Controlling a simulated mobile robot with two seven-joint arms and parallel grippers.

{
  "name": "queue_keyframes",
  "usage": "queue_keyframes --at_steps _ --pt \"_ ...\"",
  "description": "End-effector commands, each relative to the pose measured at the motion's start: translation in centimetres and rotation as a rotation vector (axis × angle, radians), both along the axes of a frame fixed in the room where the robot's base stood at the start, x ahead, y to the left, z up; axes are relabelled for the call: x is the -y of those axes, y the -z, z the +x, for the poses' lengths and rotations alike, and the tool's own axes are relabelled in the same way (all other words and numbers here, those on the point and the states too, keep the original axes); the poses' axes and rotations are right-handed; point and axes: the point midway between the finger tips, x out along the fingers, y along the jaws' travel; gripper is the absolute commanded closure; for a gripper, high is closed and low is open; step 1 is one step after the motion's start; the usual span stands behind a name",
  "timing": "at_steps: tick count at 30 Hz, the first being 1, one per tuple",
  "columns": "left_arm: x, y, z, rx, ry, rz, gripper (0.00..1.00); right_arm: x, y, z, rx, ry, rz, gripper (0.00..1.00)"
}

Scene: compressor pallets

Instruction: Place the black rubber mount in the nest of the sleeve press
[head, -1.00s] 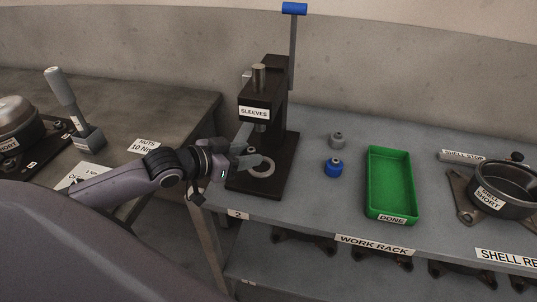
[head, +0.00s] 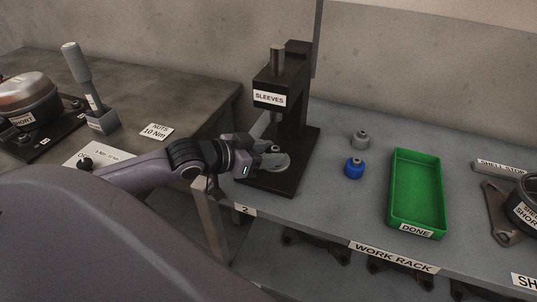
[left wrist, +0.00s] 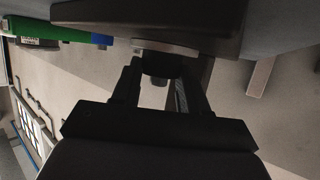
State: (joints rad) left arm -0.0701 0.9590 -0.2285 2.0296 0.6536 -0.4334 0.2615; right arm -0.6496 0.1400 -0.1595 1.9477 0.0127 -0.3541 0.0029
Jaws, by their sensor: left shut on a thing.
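The sleeve press (head: 272,80) is a dark upright frame labelled SLEEVES on a dark base plate. Its nest (head: 283,164) is a pale round disc on the base, below the ram. My left gripper (head: 268,152) reaches in from the left, low over the nest. The black rubber mount (left wrist: 162,67) shows in the left wrist view as a dark round body between the two fingers, which are shut on it. It is right at the pale nest disc (left wrist: 165,46); whether it is fully seated I cannot tell. My right gripper is out of view.
A grey mount (head: 361,140) and a blue mount (head: 355,169) stand right of the press. Beyond them is the empty green DONE tray (head: 418,192). A grey lever tool (head: 80,75) stands on the left table. The press frame rises close behind my gripper.

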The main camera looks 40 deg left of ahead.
Motion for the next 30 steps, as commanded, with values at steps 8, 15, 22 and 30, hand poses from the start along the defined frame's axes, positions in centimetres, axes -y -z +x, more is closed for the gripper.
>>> queue_keyframes --at_steps 8,15,22,30 --pt "0.0 0.3 0.0 0.000 0.000 0.000 0.31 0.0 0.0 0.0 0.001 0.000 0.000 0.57" --pt "0.0 0.3 0.0 0.000 0.000 0.000 0.31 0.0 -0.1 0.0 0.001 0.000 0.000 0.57" --pt "-0.3 -0.2 -0.5 0.000 -0.001 0.002 0.31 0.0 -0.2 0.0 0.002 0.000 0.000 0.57" --pt "-1.1 -1.1 -2.7 -0.003 0.002 0.003 0.31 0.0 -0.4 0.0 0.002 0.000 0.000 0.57"
